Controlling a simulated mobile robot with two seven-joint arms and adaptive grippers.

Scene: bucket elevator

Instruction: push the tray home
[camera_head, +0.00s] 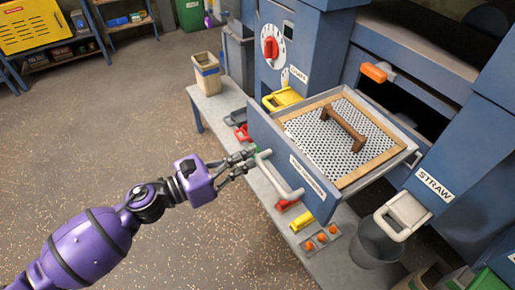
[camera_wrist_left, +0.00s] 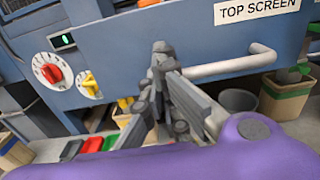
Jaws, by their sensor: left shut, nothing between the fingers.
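The tray is a blue-fronted drawer pulled out of the blue machine, with a wood-framed perforated screen and a brown handle on top. Its front panel (camera_head: 300,165) faces my left arm and bears a pale bar handle (camera_head: 280,178). In the left wrist view the front panel (camera_wrist_left: 205,38) carries a "TOP SCREEN" label, and the bar handle (camera_wrist_left: 232,64) lies right of the fingers. My left gripper (camera_head: 248,158) is shut and empty, close in front of the panel near the handle's left end. Whether it touches the panel I cannot tell. My right gripper is not in view.
A grey bench (camera_head: 222,100) below holds a tan bin (camera_head: 207,74), red and yellow items and a block with orange knobs (camera_head: 320,239). A red dial (camera_head: 270,47) is on the machine. A "STRAW" chute (camera_head: 402,214) stands right of the tray. Open floor lies left.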

